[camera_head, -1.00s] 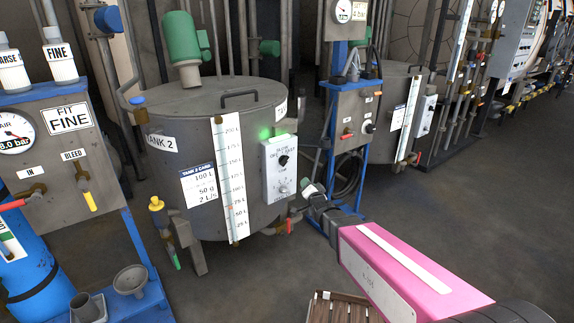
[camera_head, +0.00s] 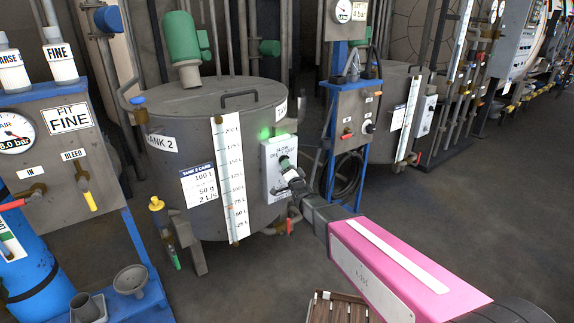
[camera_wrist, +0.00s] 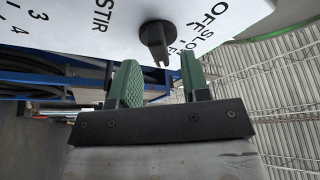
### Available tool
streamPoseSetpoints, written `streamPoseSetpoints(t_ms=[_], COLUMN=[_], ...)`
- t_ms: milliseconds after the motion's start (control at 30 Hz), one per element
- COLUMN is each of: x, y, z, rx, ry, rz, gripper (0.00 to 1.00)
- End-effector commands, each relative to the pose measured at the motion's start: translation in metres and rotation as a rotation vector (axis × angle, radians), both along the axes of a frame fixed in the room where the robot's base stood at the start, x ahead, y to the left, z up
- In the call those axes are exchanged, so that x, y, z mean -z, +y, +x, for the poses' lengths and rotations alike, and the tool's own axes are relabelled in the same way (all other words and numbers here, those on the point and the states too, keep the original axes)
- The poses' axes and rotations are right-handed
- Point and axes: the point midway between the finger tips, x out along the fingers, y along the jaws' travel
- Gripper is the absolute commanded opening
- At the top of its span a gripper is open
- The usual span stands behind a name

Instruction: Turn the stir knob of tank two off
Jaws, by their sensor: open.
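Tank two (camera_head: 190,120) is a grey drum labelled TANK 2, with a white control box (camera_head: 270,185) on its right front. In the wrist view, the black stir knob (camera_wrist: 157,36) stands out from the box's white face, with the word STIR to its left and OFF and SLO... to its right.
A green light (camera_head: 265,133) glows at the box's top. A white level scale (camera_head: 230,175) is left of the box. A blue-framed panel (camera_head: 350,115) stands to the right. A wooden crate (camera_head: 338,308) is on the floor below my arm. Floor to the right is clear.

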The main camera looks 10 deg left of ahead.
Motion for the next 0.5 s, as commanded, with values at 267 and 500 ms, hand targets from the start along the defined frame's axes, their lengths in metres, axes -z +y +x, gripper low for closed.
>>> streamPoseSetpoints(t_ms=[267, 500], x=[-0.006, -0.006], y=[0.013, 0.012], z=[0.020, 0.020], rx=[0.001, 0.001], ry=[0.001, 0.001], rz=[0.000, 0.000], gripper=[0.43, 0.33])
